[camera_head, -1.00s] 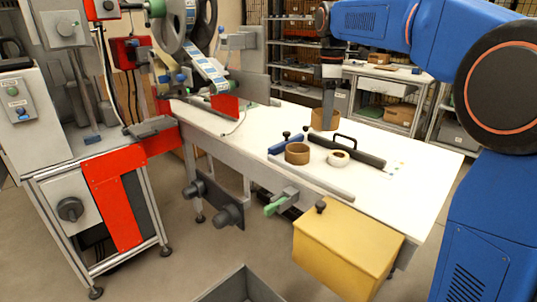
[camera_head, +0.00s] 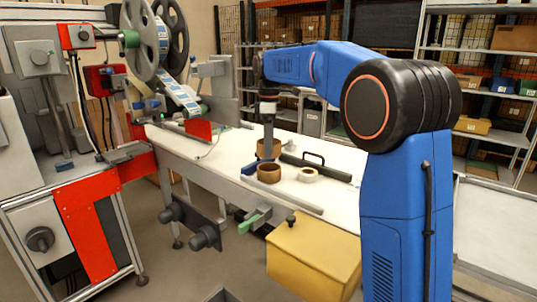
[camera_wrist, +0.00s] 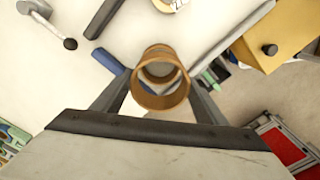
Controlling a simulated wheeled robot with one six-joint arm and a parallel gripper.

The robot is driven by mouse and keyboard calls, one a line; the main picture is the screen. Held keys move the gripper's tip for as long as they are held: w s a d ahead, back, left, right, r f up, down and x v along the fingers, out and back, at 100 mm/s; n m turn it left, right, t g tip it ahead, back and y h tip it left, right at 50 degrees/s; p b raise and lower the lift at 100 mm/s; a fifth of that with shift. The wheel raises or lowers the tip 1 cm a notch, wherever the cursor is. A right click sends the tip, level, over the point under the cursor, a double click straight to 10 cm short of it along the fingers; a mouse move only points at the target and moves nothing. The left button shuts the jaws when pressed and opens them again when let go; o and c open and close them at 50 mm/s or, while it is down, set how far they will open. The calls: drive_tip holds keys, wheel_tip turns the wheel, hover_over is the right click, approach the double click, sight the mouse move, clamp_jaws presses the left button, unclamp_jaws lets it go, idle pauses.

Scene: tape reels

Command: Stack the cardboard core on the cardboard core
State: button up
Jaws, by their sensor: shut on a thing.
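Two brown cardboard cores show in the head view. My gripper (camera_head: 268,137) points down and is shut on one cardboard core (camera_head: 268,149). The other core (camera_head: 269,173) stands upright on the white table (camera_head: 222,161), just below the held one in the picture. In the wrist view my gripper (camera_wrist: 160,92) has its fingers on both sides of the held core (camera_wrist: 160,101). A second ring edge (camera_wrist: 159,49) shows just beyond it, seemingly the standing core, largely hidden. I cannot tell the gap between the two.
A white tape roll (camera_head: 307,174) lies right of the standing core. A black bar with a handle (camera_head: 315,166) lies behind the roll, and a blue block (camera_head: 253,167) lies left of the core. A yellow box (camera_head: 313,253) is at the table's front. The labelling machine stands left.

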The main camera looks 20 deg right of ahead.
drive_tip(key=shift+f, duration=1.85)
drive_tip(key=shift+f, duration=0.6)
drive_tip(key=o, duration=1.1)
drive_tip(key=shift+c, duration=0.2)
drive_tip(key=shift+r, duration=0.1)
wheel_tip(320, 180, up, 13)
